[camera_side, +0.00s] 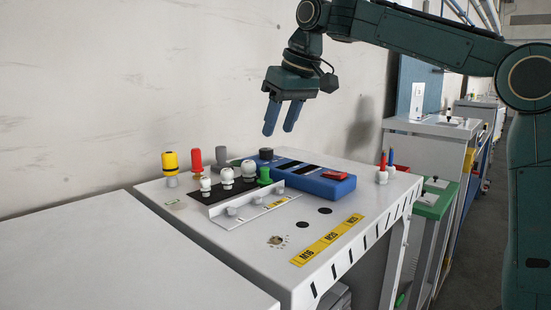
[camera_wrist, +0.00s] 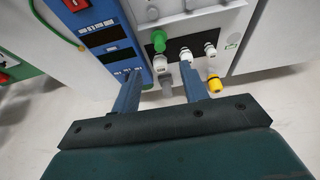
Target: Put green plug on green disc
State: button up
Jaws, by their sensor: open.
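The green plug (camera_side: 264,176) stands on the dispenser frame's top, at the right end of a row of white-topped plugs and beside the blue device. It also shows in the wrist view (camera_wrist: 158,41), left of the white plugs. A small green patch touches it on the right in the side view; I cannot tell whether this is the green disc or part of the plug. No separate green disc is clear in either view. My gripper (camera_side: 280,126) is open and empty, high above the frame. In the wrist view its fingers (camera_wrist: 160,75) point toward the plug row.
The blue device (camera_side: 310,176) lies right of the row. Yellow (camera_side: 170,161), red (camera_side: 195,160) and grey plugs stand behind the row. A white angled rail (camera_side: 238,210) runs in front. Yellow labels (camera_side: 327,240) lie near the front edge. The left table (camera_side: 120,255) is bare.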

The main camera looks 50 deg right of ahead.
jog(key=shift+a, duration=0.1)
jog(key=s+a+f+m+t+h, duration=0.2)
jog(key=s+f+t, duration=0.2)
jog(key=s+t, duration=0.4)
jog(key=shift+s+a, duration=0.35)
jog(key=shift+s, duration=0.55)
jog(key=shift+w, duration=0.1)
send_near(265, 179)
jog(key=shift+w+d+r, duration=0.2)
jog(key=shift+w, duration=0.5)
jog(key=shift+w+d+r, duration=0.15)
jog(key=shift+w+d, duration=0.05)
jog(key=shift+w, duration=0.55)
